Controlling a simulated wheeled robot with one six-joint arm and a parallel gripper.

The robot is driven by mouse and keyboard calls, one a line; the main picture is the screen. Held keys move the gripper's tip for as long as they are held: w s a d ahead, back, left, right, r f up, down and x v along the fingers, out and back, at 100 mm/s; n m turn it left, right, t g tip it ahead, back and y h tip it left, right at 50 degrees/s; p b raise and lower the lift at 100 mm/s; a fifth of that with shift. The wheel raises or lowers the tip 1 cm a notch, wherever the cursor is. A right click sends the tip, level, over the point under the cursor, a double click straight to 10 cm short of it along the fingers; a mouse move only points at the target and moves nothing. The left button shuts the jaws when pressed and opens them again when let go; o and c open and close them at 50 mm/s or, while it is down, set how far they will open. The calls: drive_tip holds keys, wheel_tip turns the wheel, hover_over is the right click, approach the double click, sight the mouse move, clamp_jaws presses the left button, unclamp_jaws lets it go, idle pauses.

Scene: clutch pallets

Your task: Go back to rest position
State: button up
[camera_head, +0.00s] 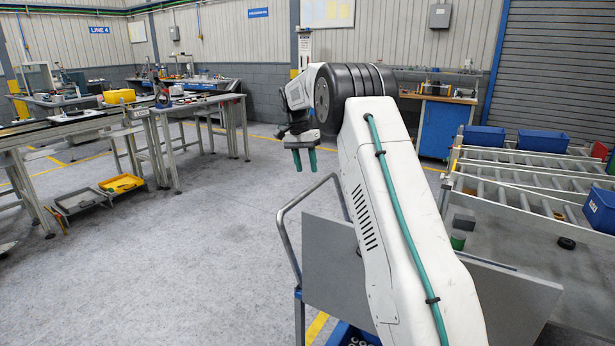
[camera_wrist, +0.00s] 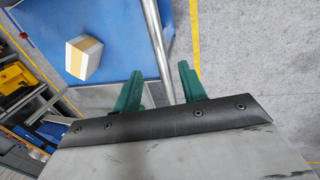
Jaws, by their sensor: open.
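My gripper (camera_head: 304,159) hangs from the end of my white arm, with its two green fingers pointing down and apart. In the head view it is in the air near the cart handle, with nothing between the fingers. In the wrist view the fingers of my gripper (camera_wrist: 162,88) are spread, and a metal rail passes behind the gap between them.
A cart with a curved metal handle (camera_head: 281,232) and grey panel (camera_head: 330,262) stands close below my arm. A roller rack (camera_head: 520,186) with blue bins is on the right. Workbenches (camera_head: 60,128) stand left. A white and yellow box (camera_wrist: 84,57) lies on a blue surface. The left-centre floor is free.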

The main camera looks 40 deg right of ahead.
sight(306, 194)
drive_tip(key=shift+r, duration=0.45)
drive_tip(key=f, duration=0.1)
drive_tip(key=s+f+n, duration=0.1)
drive_tip(key=a+f+n, duration=0.1)
drive_tip(key=shift+s+f+g, duration=0.25)
drive_tip(key=shift+s+g, duration=0.05)
drive_tip(key=shift+s, duration=0.05)
drive_tip(key=shift+s+a+r+n, duration=0.1)
drive_tip(key=shift+s+a+n, duration=0.7)
drive_tip(key=shift+s, duration=0.35)
drive_tip(key=s+a+r+n, duration=0.35)
drive_tip(key=s+a, duration=0.45)
drive_tip(key=s, duration=0.3)
drive_tip(key=s+a+r+n, duration=0.2)
drive_tip(key=s+a+r, duration=0.2)
drive_tip(key=s+a, duration=0.45)
drive_tip(key=s+a+n+t, duration=0.2)
drive_tip(key=s+a, duration=0.2)
drive_tip(key=s, duration=0.7)
drive_tip(key=s+a+n+t, duration=0.2)
drive_tip(key=s+a, duration=0.2)
drive_tip(key=s, duration=0.8)
drive_tip(key=shift+s+a+f+y, duration=0.15)
drive_tip(key=shift+s+f+y, duration=0.15)
drive_tip(key=shift+f+y, duration=0.15)
